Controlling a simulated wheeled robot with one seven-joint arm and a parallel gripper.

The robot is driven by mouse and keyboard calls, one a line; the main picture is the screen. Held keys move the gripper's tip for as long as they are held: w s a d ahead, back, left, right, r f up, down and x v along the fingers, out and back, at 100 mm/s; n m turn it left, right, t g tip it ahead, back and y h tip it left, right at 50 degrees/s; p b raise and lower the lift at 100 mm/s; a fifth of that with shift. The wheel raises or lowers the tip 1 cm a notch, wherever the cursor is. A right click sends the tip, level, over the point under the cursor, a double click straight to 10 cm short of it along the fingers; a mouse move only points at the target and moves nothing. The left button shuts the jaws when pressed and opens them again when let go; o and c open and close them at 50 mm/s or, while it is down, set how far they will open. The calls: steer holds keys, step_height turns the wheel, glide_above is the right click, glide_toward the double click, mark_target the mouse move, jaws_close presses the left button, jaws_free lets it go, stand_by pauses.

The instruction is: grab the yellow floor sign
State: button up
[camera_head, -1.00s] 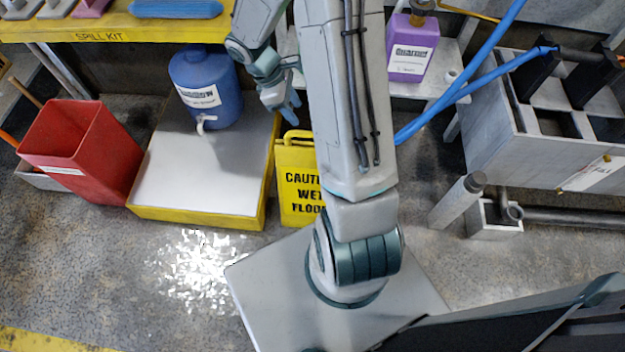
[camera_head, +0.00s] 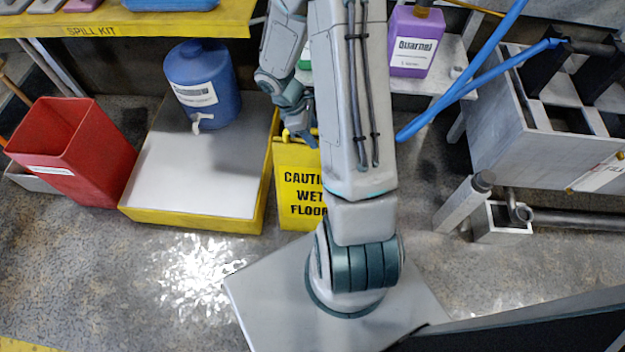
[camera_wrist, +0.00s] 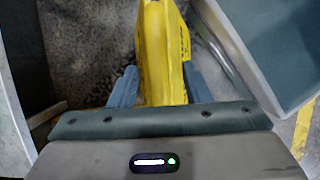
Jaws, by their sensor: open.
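The yellow floor sign (camera_head: 298,188), lettered "CAUTION WET FLOOR", stands upright on the floor beside the yellow-edged platform. My arm hides its right part in the head view. My gripper (camera_head: 300,136) is at the top edge of the sign, pointing down. In the wrist view the sign (camera_wrist: 160,60) runs between the two blue-grey fingers of my gripper (camera_wrist: 158,85), one finger on each side. The jaws are open. The left finger is very close to the sign; I cannot tell whether either finger touches it.
The low platform (camera_head: 190,170) with a blue jug (camera_head: 203,82) stands directly left of the sign, and a red bin (camera_head: 72,150) beyond it. A purple jug (camera_head: 414,42) sits on a shelf behind. The floor in front is clear.

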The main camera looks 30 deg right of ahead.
steer(key=shift+c, duration=0.3)
steer(key=shift+r, duration=0.1)
jaws_close()
stand_by(1.0)
